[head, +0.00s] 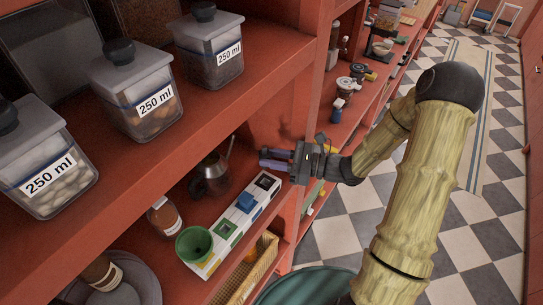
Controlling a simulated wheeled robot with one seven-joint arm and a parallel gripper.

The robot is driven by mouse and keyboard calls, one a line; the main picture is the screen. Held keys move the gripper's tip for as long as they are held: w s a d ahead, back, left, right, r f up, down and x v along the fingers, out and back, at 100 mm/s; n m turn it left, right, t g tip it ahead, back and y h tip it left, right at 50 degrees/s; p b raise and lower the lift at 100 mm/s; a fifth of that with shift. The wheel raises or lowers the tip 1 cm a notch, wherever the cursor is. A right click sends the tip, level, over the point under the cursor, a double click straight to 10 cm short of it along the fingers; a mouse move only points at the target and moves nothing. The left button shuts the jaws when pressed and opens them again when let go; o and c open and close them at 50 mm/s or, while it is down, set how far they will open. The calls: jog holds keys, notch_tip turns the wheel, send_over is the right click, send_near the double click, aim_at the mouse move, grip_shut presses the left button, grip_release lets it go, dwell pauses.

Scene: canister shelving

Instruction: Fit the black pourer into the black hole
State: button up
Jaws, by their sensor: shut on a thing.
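My gripper (277,159) is at the end of my arm, reaching in from the right over the lower shelf. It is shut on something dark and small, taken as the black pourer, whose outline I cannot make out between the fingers. A white block (237,217) with coloured squares lies on the shelf below and to the left of my gripper. The black hole (266,181) is at its far right end, just below the gripper and apart from it. A green funnel-shaped pourer (195,243) sits at the block's near left end. A blue piece (246,202) stands near the black hole.
A dark glass pot (212,176) stands behind the block, left of my gripper. A brown jar (164,217) stands further left. A wicker basket (250,272) is below the block. The upper shelf (190,125) with 250 ml canisters overhangs to the left; a red upright is near my gripper.

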aim_at(272, 183)
jog(key=shift+w+f+b, duration=0.2)
jog(key=shift+f+b, duration=0.85)
jog(key=shift+f, duration=0.3)
jog(key=shift+s+d+f+b, duration=0.1)
jog(key=shift+s+f+b, duration=0.1)
jog(key=shift+f+b, duration=0.65)
jog(key=shift+w+f, duration=0.2)
jog(key=shift+f, duration=0.5)
jog(key=shift+s, duration=0.25)
jog(key=shift+w, duration=0.15)
jog(key=shift+f+b, duration=1.25)
jog(key=shift+f, duration=0.5)
jog(key=o, duration=1)
